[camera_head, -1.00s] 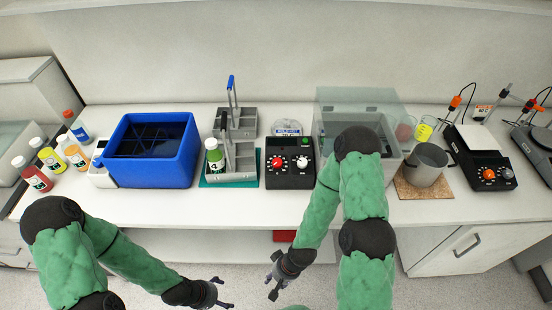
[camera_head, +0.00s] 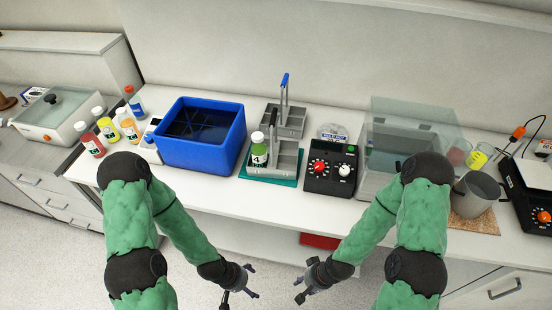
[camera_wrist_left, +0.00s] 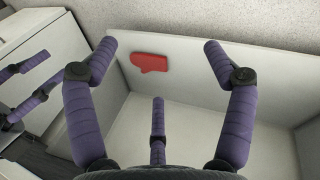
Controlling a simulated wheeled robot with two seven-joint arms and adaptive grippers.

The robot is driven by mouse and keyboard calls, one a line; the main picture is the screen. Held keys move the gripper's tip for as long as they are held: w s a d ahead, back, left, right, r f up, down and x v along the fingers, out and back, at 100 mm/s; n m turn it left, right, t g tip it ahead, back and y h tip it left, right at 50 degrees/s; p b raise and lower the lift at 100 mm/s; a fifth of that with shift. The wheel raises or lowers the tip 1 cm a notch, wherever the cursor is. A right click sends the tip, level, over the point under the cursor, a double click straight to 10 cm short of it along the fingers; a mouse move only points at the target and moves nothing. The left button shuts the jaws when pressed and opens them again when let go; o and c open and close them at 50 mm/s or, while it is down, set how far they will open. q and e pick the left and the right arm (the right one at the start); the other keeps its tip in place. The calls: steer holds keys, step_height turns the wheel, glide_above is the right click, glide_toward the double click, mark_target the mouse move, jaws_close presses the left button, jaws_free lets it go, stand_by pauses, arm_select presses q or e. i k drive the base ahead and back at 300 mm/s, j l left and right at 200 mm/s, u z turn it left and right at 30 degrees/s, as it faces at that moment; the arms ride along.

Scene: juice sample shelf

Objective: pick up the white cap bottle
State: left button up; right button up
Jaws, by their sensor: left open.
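Three bottles with white caps stand at the left end of the counter: a red one (camera_head: 92,144), a yellow-green one (camera_head: 108,129) and an orange one (camera_head: 128,126). A green bottle (camera_head: 259,154) with a pale cap stands in a grey rack (camera_head: 285,160) mid-counter. My left gripper (camera_head: 254,281) is open and empty, low in front of the counter, well away from the bottles. In the left wrist view its fingers (camera_wrist_left: 160,60) are spread. My right gripper (camera_head: 299,289) is beside it, fingers apart and empty.
A blue-white bottle with an orange cap (camera_head: 134,102) stands behind the others. A blue bin (camera_head: 200,155) stands between them and the rack. A hotplate (camera_head: 331,172), glass-lidded bath (camera_head: 405,150) and metal beaker (camera_head: 474,195) are further right. The counter's front strip is clear.

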mark_target(104, 122)
steer(key=i+j+u, duration=0.1)
steer(key=j, duration=0.3)
steer(key=i+j+u, duration=0.1)
steer(key=j, duration=0.3)
steer(key=i+j+u, duration=0.1)
steer(key=j, duration=0.3)
steer(key=i+j, duration=0.1)
steer(key=j, duration=0.25)
steer(key=i+j+u, duration=0.15)
steer(key=j, duration=0.25)
